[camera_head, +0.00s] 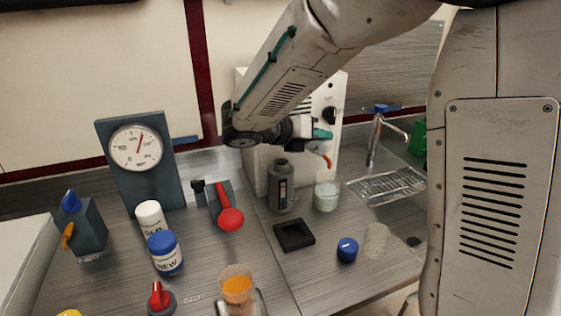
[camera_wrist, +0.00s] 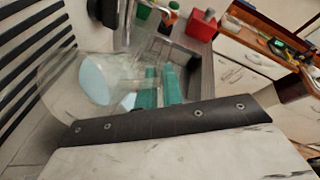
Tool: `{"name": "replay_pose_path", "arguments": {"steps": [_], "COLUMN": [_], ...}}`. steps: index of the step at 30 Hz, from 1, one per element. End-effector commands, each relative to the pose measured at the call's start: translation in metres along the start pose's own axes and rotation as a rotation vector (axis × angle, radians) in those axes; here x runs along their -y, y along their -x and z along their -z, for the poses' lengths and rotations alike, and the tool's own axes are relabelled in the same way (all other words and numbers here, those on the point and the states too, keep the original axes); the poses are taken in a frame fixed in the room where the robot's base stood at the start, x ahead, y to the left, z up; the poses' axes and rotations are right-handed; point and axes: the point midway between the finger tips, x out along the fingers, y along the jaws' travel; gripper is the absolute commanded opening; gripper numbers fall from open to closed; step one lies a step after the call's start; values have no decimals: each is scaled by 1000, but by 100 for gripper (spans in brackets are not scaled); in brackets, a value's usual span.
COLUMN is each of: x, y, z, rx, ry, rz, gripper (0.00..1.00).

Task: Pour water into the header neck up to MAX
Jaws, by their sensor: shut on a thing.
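My gripper (camera_head: 322,142) is high at the back of the bench, above and right of a dark grey upright neck (camera_head: 281,187) with a narrow sight strip on its front. In the wrist view, its teal fingers (camera_wrist: 158,88) are shut on a clear glass vessel (camera_wrist: 60,92), which looks tilted and has pale blue water (camera_wrist: 93,80) in it. A clear glass with pale contents (camera_head: 326,196) shows right of the neck in the head view; I cannot tell whether it is the same vessel. The MAX mark is too small to read.
A dial gauge (camera_head: 137,148) stands at the left, with NEW (camera_head: 165,254) and OLD (camera_head: 151,218) bottles before it. A red-handled lever (camera_head: 229,217), black tray (camera_head: 294,235), blue cap (camera_head: 347,249) and orange-filled glass (camera_head: 237,288) are nearby. A tap (camera_head: 376,135) stands at the right.

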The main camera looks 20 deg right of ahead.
Motion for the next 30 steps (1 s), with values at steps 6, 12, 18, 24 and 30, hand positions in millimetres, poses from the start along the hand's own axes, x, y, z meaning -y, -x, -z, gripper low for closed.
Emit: {"name": "replay_pose_path", "arguments": {"steps": [6,12,18,24,30], "x": [1,2,3,3,4], "y": [1,1,1,2,2], "z": [-2,-3,-5,-6,-7], "rx": [18,35,50,65,75], "ry": [1,2,3,3,3], "rz": [16,29,44,57,67], "gripper": [0,0,0,0,0]}}
